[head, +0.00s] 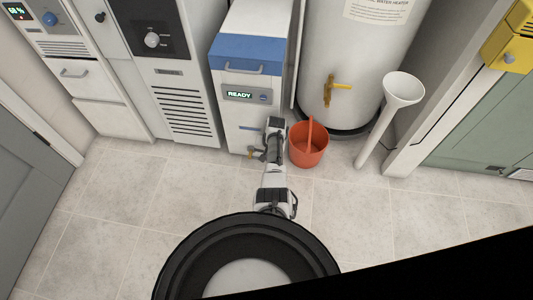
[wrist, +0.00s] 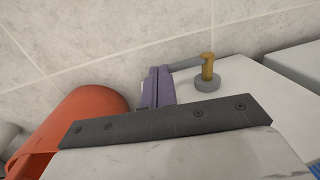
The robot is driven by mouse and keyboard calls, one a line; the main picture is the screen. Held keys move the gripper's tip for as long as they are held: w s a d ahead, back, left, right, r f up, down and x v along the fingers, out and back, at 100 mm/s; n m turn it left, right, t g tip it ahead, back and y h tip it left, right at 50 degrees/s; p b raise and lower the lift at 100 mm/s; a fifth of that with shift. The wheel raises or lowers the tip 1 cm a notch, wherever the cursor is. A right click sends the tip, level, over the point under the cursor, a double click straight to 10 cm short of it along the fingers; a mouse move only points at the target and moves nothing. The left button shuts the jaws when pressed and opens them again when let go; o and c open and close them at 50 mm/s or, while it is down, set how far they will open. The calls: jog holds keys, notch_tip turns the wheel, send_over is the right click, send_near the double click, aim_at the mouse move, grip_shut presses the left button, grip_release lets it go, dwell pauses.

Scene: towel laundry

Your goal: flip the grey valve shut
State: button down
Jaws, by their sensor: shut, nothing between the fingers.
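The grey valve (wrist: 207,85) shows in the wrist view as a round grey collar with a brass spout standing on it, on the white cabinet's face. A grey bar (wrist: 186,63) reaches from the brass part toward my fingers and seems to be its lever. My gripper (wrist: 158,70) is shut and empty, its fingertips close beside the bar's end; I cannot tell whether they touch. In the head view, the valve's brass part (head: 250,153) is small, low on the front of the white READY cabinet (head: 240,120), and my arm partly hides that area.
An orange-red bucket (head: 309,150) stands on the floor right of my arm. Behind it is a white water heater (head: 345,50) with a brass tap (head: 329,91). A white funnel-topped pipe (head: 403,89) leans farther right. The tiled floor at left (head: 120,190) is clear.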

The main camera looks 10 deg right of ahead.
jog(key=s+d+r+p, duration=0.2)
jog(key=d+r, duration=0.3)
jog(key=d, duration=0.4)
jog(key=s+d+r+p, duration=0.2)
jog(key=d+r, duration=0.3)
jog(key=d, duration=0.4)
jog(key=shift+s+p, duration=0.3)
jog(key=shift+s, duration=0.35)
jog(key=shift+r, duration=0.15)
